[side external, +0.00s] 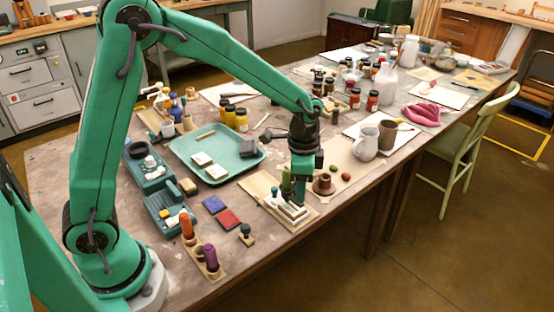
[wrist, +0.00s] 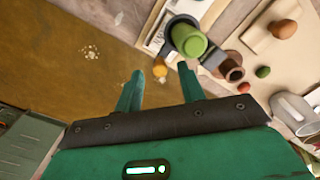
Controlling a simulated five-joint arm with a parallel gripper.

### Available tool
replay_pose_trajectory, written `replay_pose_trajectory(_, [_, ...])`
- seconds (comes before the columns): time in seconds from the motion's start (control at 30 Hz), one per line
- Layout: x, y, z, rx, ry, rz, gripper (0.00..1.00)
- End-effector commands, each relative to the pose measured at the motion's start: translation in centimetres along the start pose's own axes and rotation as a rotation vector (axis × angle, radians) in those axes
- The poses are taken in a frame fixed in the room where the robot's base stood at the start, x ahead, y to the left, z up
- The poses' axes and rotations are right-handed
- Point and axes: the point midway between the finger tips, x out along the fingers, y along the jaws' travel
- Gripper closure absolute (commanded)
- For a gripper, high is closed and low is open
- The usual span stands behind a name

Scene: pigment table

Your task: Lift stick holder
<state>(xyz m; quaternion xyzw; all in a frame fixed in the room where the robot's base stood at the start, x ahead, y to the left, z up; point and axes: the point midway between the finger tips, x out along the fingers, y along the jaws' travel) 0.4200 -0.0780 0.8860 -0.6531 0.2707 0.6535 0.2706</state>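A green cylinder (wrist: 188,40) stands in a dark grey collar, possibly the stick holder, in the wrist view. It also shows in the side view (side external: 286,180), just left of my gripper (side external: 301,196). My gripper (wrist: 160,72) has its two green fingers apart, with nothing clearly held. The cylinder lies just beyond the fingertips in the wrist view; contact cannot be told. A small orange thing (wrist: 160,67) shows between the tips. White stacked frames (side external: 290,212) lie beneath on a pale board. Upright orange (side external: 187,224) and purple (side external: 210,257) sticks stand in wooden holders at the front.
A brown flanged pot (side external: 323,184) and red and green balls stand close to the right. A white jug (side external: 365,144) is beyond them. A teal tray (side external: 236,160) lies to the left. The table's front edge is close to my gripper.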

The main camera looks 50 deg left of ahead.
Motion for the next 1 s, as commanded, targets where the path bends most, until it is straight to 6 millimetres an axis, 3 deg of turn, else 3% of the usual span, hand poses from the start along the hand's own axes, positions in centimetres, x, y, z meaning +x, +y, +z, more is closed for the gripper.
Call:
replay_pose_trajectory(0.6, [-6.8, 0.0, -0.1, 0.0, 0.003, -0.002, 0.61])
replay_pose_trajectory(1.0, [-7.4, 0.0, 0.0, 0.0, 0.001, -0.001, 0.61])
